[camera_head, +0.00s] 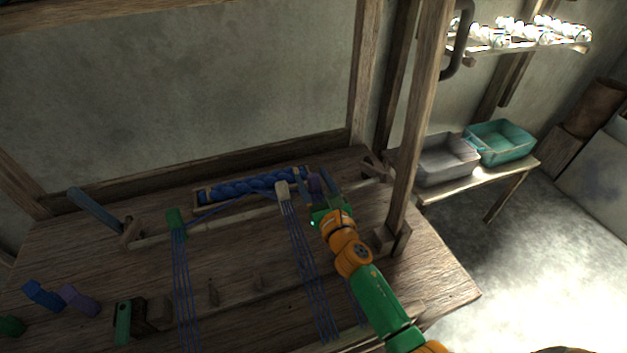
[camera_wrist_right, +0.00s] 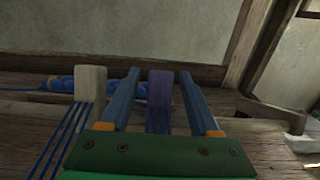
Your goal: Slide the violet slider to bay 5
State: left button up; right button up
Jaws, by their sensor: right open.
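The violet slider (camera_head: 315,183) is at the right part of the wooden rail (camera_head: 240,210). In the wrist view the violet slider (camera_wrist_right: 160,88) stands upright between the two blue fingers of my right gripper (camera_wrist_right: 159,76). The fingers are apart, with a gap visible on each side of it. In the head view my right gripper (camera_head: 312,176) reaches the rail from the front right. A beige slider (camera_head: 283,191) sits just left of it, and a green slider (camera_head: 176,222) sits farther left. The bay markings cannot be made out. My left gripper is out of view.
Blue threads (camera_head: 305,255) hang from the sliders over the loom's table. A blue yarn roll (camera_head: 250,184) lies behind the rail. Loose blue (camera_head: 42,295) and purple (camera_head: 79,299) pieces lie at front left.

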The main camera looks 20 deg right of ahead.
jog(key=shift+s+r, duration=0.15)
jog(key=shift+s, duration=0.05)
jog(key=c, duration=0.5)
grip_shut()
dwell(0.6)
